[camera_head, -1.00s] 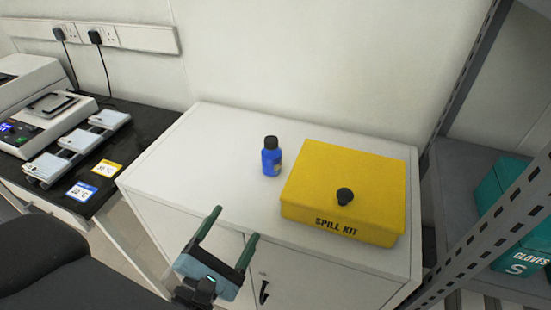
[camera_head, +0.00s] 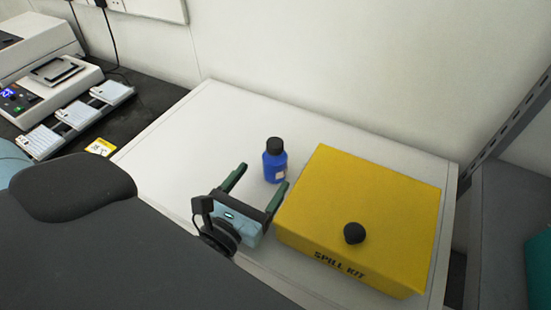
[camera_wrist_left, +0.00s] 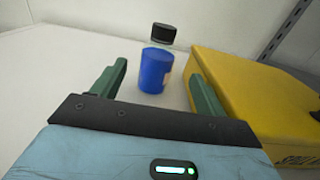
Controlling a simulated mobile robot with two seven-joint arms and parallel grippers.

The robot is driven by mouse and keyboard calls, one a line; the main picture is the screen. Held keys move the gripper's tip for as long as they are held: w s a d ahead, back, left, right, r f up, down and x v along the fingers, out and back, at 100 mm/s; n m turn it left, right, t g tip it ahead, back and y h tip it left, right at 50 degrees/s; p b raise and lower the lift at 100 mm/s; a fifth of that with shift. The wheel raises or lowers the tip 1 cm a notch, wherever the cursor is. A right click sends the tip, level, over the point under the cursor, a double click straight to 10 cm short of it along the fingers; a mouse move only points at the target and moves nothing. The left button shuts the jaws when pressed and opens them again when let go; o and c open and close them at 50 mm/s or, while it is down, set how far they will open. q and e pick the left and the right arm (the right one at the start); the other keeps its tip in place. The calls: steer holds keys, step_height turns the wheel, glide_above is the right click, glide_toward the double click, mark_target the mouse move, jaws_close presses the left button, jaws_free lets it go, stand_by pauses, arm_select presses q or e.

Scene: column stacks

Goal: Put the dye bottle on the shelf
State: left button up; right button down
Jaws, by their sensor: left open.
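The dye bottle (camera_head: 274,165) is blue with a black cap and a pale label. It stands upright on the white cabinet top, left of the yellow box. My left gripper (camera_head: 262,179) is open, its green fingers pointing toward the bottle. In the left wrist view the bottle (camera_wrist_left: 156,68) shows beyond and between the fingertips of the left gripper (camera_wrist_left: 160,80), with nothing held. A grey rack (camera_head: 500,215) with a slotted upright stands at the right edge; its surface is only partly in view. My right gripper is not in view.
The yellow spill kit box (camera_head: 375,200) with a black knob sits close to the right of the bottle and gripper; it also shows in the wrist view (camera_wrist_left: 255,95). The white cabinet top (camera_head: 205,110) is clear behind and left of the bottle. Lab equipment (camera_head: 60,85) stands at far left.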

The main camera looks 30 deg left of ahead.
mark_target(268, 167)
arm_select(q)
steer(key=shift+w+a, duration=0.1)
steer(key=shift+w, duration=0.95)
steer(key=shift+w+r+p, duration=0.1)
steer(key=shift+w+p, duration=0.2)
steer(key=shift+w, duration=0.1)
steer(key=w, duration=0.3)
steer(key=shift+w+a+p, duration=0.25)
steer(key=shift+p, duration=0.05)
steer(key=shift+w, duration=0.4)
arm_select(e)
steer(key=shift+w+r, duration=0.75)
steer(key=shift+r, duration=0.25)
